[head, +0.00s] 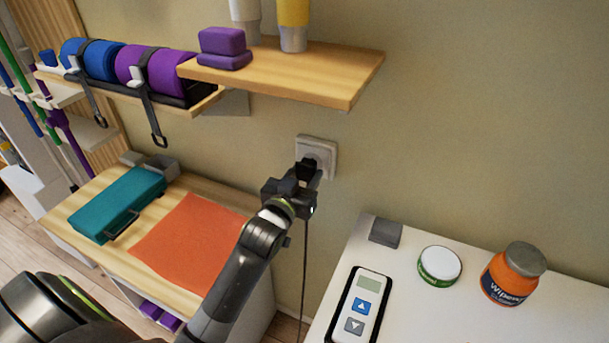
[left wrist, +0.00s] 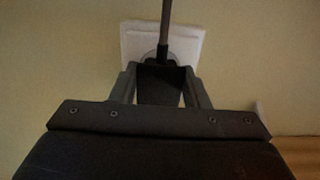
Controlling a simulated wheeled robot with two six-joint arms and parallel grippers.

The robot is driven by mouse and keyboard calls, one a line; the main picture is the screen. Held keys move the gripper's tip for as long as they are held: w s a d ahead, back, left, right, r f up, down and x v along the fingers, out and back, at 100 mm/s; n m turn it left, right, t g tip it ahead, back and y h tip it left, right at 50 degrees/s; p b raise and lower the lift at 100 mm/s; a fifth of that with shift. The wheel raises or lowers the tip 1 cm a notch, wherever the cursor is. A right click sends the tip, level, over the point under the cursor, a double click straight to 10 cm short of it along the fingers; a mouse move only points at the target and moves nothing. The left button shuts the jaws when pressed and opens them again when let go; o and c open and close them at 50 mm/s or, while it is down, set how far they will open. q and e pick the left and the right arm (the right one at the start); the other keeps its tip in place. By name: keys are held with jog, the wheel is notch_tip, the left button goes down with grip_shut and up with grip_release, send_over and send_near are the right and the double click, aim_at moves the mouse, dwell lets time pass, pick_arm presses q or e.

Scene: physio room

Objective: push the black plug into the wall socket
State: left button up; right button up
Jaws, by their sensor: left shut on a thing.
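The white wall socket (head: 318,153) is on the wall below the wooden shelf. In the left wrist view its square plate (left wrist: 187,42) is straight ahead. My left gripper (head: 301,180) is shut on the black plug (head: 307,168), right in front of the socket. In the left wrist view the plug (left wrist: 159,88) sits between both fingers and overlaps the lower part of the socket. A dark cable (head: 305,260) hangs down from the plug. The plug's front and pins are hidden, so I cannot tell how far in it is. My right gripper is not in view.
A wooden shelf (head: 330,77) with bottles and purple blocks juts out above the socket. A low cabinet with an orange cloth (head: 190,243) and teal case (head: 117,204) is at left. A white table (head: 450,318) with a remote (head: 360,307), jar (head: 439,265) and wipes tub (head: 513,273) is at right.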

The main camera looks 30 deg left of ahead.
pick_arm(q)
jog(key=shift+p, duration=0.35)
jog(key=shift+w, duration=0.55)
dwell(0.4)
jog(key=o, duration=1)
jog(key=shift+s, duration=0.1)
jog(key=s+b, duration=0.1)
jog(key=s, duration=1)
jog(key=s+d+b, duration=0.1)
jog(key=s, duration=0.5)
jog(key=shift+s+b, duration=0.1)
jog(key=shift+b, duration=0.25)
